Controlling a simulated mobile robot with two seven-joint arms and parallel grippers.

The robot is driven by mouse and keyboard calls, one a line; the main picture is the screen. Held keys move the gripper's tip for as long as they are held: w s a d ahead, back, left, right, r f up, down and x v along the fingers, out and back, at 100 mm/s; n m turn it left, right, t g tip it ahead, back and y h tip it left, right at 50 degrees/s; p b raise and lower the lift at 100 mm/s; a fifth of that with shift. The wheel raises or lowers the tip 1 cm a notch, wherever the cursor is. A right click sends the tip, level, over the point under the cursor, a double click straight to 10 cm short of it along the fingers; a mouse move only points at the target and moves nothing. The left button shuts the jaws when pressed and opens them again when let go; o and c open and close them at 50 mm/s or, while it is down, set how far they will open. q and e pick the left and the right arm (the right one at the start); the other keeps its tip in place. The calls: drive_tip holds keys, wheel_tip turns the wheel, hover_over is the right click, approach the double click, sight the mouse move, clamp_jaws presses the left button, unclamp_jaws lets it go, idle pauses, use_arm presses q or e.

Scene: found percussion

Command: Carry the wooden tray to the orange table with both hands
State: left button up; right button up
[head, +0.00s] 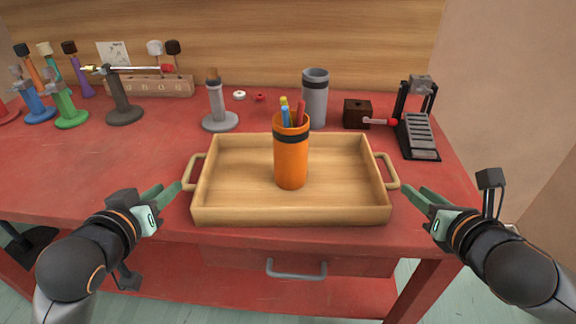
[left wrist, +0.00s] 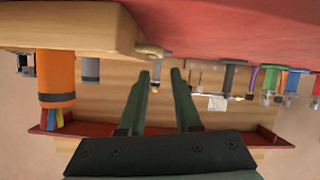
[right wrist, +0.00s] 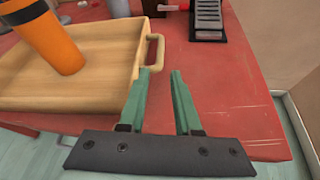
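The wooden tray (head: 290,215) lies flat on the red workbench, near its front edge, with a handle at each end. An orange cup with a black band (head: 291,165) stands in it, holding several coloured sticks. My left gripper (head: 177,188) is open and empty beside the left handle (head: 190,175); this handle also shows past the fingertips in the left wrist view (left wrist: 150,50). My right gripper (head: 413,190) is open and empty just right of the right handle (head: 390,172), which also shows in the right wrist view (right wrist: 154,50). No orange table is in view.
Behind the tray stand a grey cup (head: 315,100), a small dark box (head: 357,112) and a black stand with grey bars (head: 418,130). A grey stand (head: 218,110) and several coloured stands are at the left. The red workbench (head: 110,170) is clear at front left.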

sight(189, 167)
use_arm(q)
drive_tip(key=shift+s+r, duration=0.1)
drive_tip(key=shift+s, duration=0.1)
use_arm(e)
drive_tip(key=shift+s+r, duration=0.1)
drive_tip(key=shift+s, duration=0.1)
